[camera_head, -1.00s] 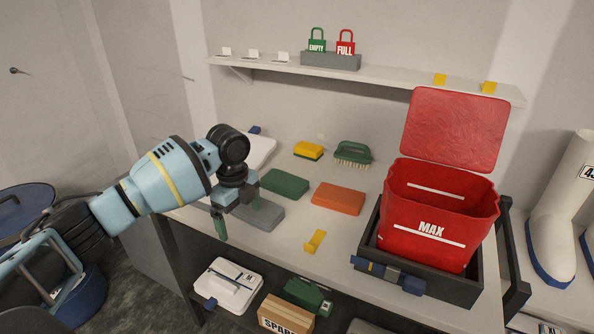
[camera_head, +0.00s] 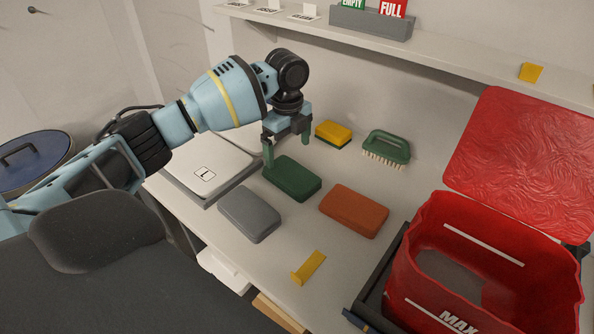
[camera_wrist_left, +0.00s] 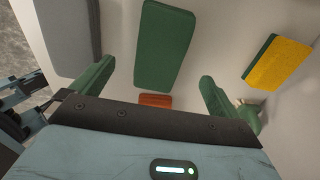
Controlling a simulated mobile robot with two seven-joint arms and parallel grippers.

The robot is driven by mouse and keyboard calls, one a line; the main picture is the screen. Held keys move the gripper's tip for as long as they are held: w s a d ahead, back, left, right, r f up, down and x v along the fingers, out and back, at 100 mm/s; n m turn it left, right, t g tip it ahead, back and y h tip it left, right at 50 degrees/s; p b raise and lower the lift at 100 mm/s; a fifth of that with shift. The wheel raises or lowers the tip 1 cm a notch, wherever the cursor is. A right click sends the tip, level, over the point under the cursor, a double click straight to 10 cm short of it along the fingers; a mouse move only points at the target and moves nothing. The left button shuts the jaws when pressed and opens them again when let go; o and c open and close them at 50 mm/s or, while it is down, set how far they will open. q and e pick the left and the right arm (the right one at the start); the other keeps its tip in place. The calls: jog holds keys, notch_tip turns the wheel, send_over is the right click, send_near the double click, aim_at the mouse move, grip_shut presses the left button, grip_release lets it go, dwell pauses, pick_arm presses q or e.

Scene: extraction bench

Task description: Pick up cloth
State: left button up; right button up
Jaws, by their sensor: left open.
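Three folded, pad-like pieces that could be cloths lie on the bench: a green one (camera_head: 292,178), a grey one (camera_head: 248,214) and an orange one (camera_head: 354,211). The frames do not say which the task means. My left gripper (camera_head: 286,152) is open and empty, pointing down just behind the green pad. In the left wrist view, the green pad (camera_wrist_left: 166,45) lies ahead of and between the open fingers (camera_wrist_left: 152,82), apart from them. The grey pad (camera_wrist_left: 70,32) is at the left there, and the orange pad (camera_wrist_left: 155,100) is partly hidden. My right gripper is out of view.
A yellow-green sponge (camera_head: 334,133) and a green brush (camera_head: 387,147) lie behind the pads. A white scale-like box (camera_head: 205,165) is at the left. A red lidded bin (camera_head: 490,250) stands at the right. A small yellow marker (camera_head: 308,267) is near the front edge.

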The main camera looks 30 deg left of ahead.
aim_at(291, 172)
pick_arm(q)
jog(key=shift+s+f, duration=0.2)
jog(key=shift+f, duration=0.35)
jog(key=shift+w+f, duration=0.15)
jog(key=shift+f, duration=0.65)
jog(key=shift+w+d+f, duration=0.1)
jog(key=shift+d+f, duration=0.05)
jog(key=shift+f, duration=1.15)
jog(key=shift+d+f, duration=0.15)
jog(key=shift+f, duration=1.15)
jog(key=c, duration=1)
